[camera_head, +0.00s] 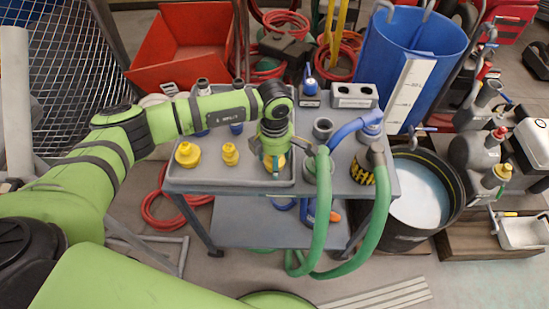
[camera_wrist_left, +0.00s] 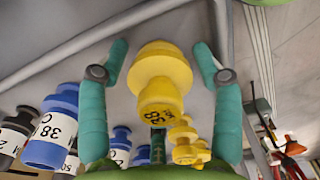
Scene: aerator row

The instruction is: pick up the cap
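A row of yellow stepped caps stands on the grey tray (camera_head: 210,178) on top of the cart. The left one (camera_head: 188,154) is widest and the middle one (camera_head: 230,154) is smaller. A third is mostly hidden below my left gripper (camera_head: 274,165). In the left wrist view, a yellow cap marked 38 (camera_wrist_left: 160,78) is between the two teal fingers of my left gripper (camera_wrist_left: 160,47). The fingers are apart, with a visible gap on each side of it. Smaller yellow caps (camera_wrist_left: 183,135) show beyond it. My right gripper is not in view.
Blue fittings marked 38 (camera_wrist_left: 50,127) stand beside the yellow row. Green hoses (camera_head: 322,205) loop over the cart's front, right of my left gripper. A blue barrel (camera_head: 405,60) and a black tub of liquid (camera_head: 440,225) stand at right.

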